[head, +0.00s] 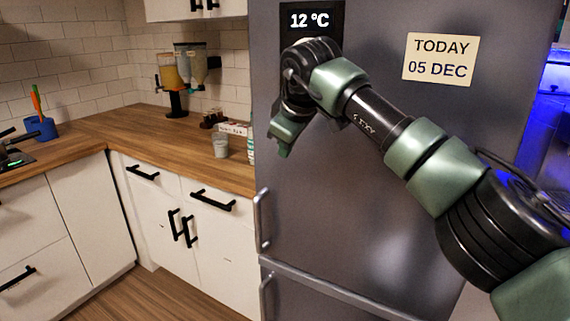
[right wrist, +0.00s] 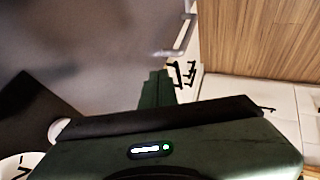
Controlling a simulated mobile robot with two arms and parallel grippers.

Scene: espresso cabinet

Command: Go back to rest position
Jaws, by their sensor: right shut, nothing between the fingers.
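My right arm reaches in from the lower right of the head view, across the front of the grey fridge (head: 400,235). My right gripper (head: 280,150) points down and left in front of the fridge's left side, above its handle. It is shut and empty. In the right wrist view my right gripper (right wrist: 158,85) shows as a dark green shape, with the fridge handle (right wrist: 180,38) just beyond it. The fridge door is closed. My left gripper does not show in either view.
A wooden counter (head: 150,135) over white cabinets (head: 210,255) runs left of the fridge. A dispenser (head: 185,70), a grey cup (head: 220,145) and a blue utensil holder (head: 40,128) stand on it. The floor (head: 165,295) in front of the cabinets is clear.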

